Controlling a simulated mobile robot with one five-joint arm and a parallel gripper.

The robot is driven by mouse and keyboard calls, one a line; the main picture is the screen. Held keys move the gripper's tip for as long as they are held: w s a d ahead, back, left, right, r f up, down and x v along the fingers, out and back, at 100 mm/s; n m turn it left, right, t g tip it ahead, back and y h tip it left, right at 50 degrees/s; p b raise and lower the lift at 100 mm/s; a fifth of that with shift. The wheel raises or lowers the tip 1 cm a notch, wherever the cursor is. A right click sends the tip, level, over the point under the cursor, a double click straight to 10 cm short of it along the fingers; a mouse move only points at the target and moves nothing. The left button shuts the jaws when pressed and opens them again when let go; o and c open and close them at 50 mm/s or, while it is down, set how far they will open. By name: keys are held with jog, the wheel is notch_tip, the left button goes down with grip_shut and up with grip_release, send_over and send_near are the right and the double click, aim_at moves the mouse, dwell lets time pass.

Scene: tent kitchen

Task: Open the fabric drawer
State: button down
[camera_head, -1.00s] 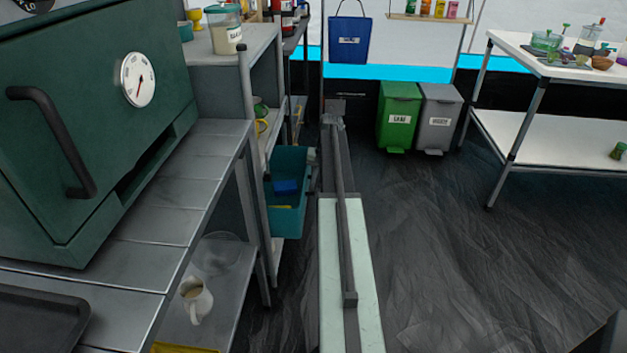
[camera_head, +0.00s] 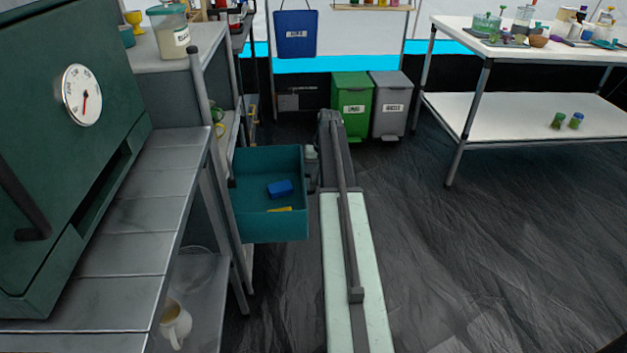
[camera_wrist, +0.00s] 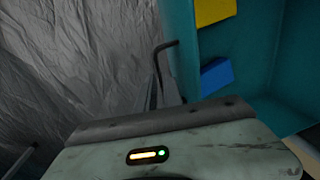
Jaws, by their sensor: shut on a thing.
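The fabric drawer (camera_head: 270,226) is a teal open-topped box. It stands out from the shelf unit, clearly pulled out, with its inside showing. A blue block (camera_head: 280,189) and a yellow piece (camera_head: 280,209) lie in it. My gripper (camera_head: 311,168) is at the drawer's right-hand front side, shut on it; the exact grip is small and partly hidden by my arm. In the wrist view the drawer's teal wall (camera_wrist: 183,50) rises close beside the gripper (camera_wrist: 165,78), with the blue block (camera_wrist: 216,75) and yellow piece (camera_wrist: 213,11) inside.
The metal shelf unit (camera_head: 196,100) and green oven (camera_head: 60,150) stand on the left. A green bin (camera_head: 351,98) and a grey bin (camera_head: 391,97) stand ahead. A white table (camera_head: 540,60) is at the right. The dark floor (camera_head: 480,260) at the right is clear.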

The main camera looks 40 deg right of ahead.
jog(key=shift+w, duration=0.25)
jog(key=c, duration=1.5)
grip_release()
jog(key=shift+a, duration=0.1)
jog(key=r+p, duration=0.5)
jog(key=d+r+p, duration=0.1)
jog(key=r+p, duration=0.1)
jog(key=shift+s+d+r+p, duration=0.1)
jog(key=shift+s+r+p, duration=0.25)
jog(key=shift+p, duration=0.05)
